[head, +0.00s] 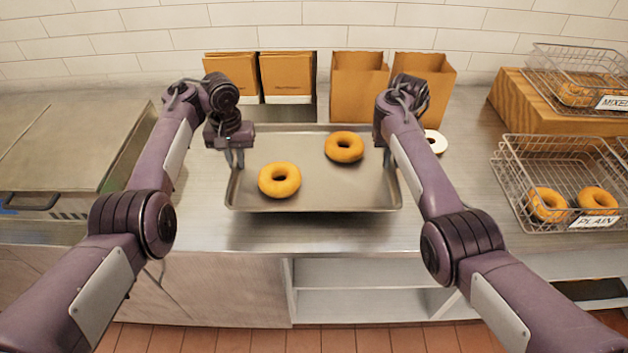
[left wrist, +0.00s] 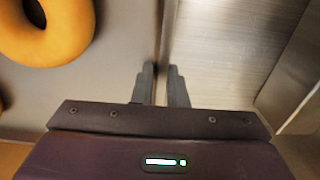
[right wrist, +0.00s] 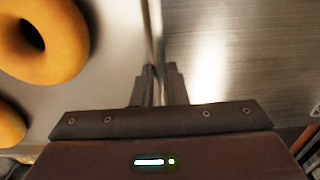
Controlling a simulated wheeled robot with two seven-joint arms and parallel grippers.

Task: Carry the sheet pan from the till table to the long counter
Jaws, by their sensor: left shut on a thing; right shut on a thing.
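The grey sheet pan (head: 330,190) is level over the steel counter (head: 300,236), carrying two bagels, one front left (head: 279,180) and one back right (head: 344,147). I cannot tell if it touches the counter. My left gripper (head: 235,160) is shut on the pan's left rim; in the left wrist view its fingers (left wrist: 161,80) straddle the rim. My right gripper (head: 387,158) is shut on the right rim, and its fingers (right wrist: 159,80) straddle it in the right wrist view. The till table is not identifiable in these views.
Several brown paper bags (head: 287,76) stand behind the pan against the tiled wall. A wire basket labelled PLAIN (head: 515,185) and one labelled MIXED (head: 570,85) are at right. A white ring-shaped thing (head: 436,141) lies near my right gripper. A steel lidded unit (head: 60,140) is at left.

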